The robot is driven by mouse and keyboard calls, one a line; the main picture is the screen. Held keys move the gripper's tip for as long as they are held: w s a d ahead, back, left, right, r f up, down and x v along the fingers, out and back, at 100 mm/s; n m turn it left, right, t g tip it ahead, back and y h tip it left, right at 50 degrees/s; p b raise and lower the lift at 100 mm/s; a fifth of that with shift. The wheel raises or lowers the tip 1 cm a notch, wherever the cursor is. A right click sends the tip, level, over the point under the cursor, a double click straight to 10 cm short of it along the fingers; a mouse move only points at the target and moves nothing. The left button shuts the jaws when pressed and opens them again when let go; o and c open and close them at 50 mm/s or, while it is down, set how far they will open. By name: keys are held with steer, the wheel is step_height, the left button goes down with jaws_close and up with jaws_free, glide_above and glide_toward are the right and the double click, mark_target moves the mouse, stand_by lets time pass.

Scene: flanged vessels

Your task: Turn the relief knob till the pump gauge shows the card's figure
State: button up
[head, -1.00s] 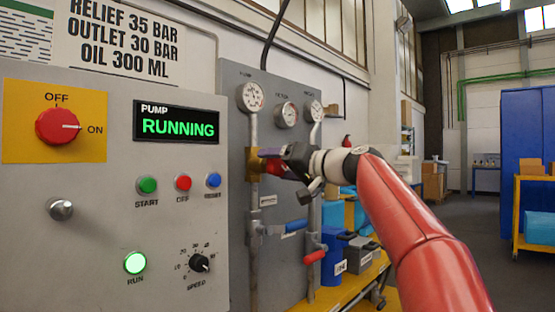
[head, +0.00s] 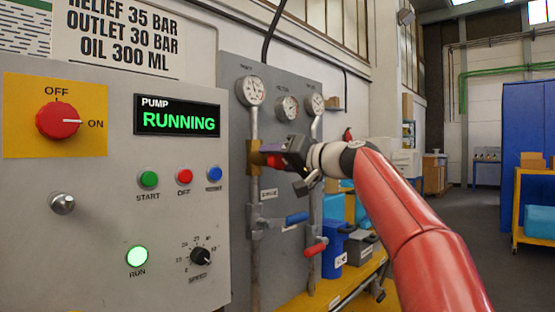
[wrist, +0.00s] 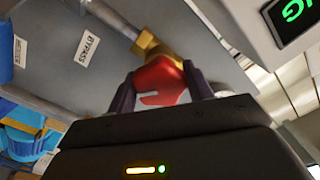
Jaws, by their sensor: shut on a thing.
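The relief knob (wrist: 160,82) is red and sits on a brass valve body (wrist: 150,48) in the wrist view; the brass body (head: 257,158) also shows on the left pipe in the head view. My gripper (wrist: 160,92) is shut on the knob, one dark finger on each side. In the head view my gripper (head: 285,155) hides most of the knob. The left gauge (head: 250,91), above that pipe, has a white dial; its reading is too small to tell. The card (head: 118,32) reads relief 35 bar, outlet 30 bar, oil 300 ml.
The pump display (head: 178,118) reads RUNNING, and the green run lamp (head: 137,256) is lit. The red rotary switch (head: 58,120) points to ON. A blue lever (head: 296,218) and a red lever (head: 316,248) stick out below my gripper. Two more gauges hang to the right.

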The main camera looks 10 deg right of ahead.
steer(key=m, duration=0.4)
steer(key=shift+p, duration=0.3)
steer(key=shift+m+p, duration=0.4)
steer(key=shift+m, duration=1.5)
steer(key=o, duration=1)
steer(key=shift+c, duration=0.2)
steer(key=shift+d, duration=0.1)
steer(key=b+v, duration=0.2)
steer(key=v, duration=0.5)
steer(key=shift+s+d+b, duration=0.2)
steer(key=shift+s+b, duration=0.1)
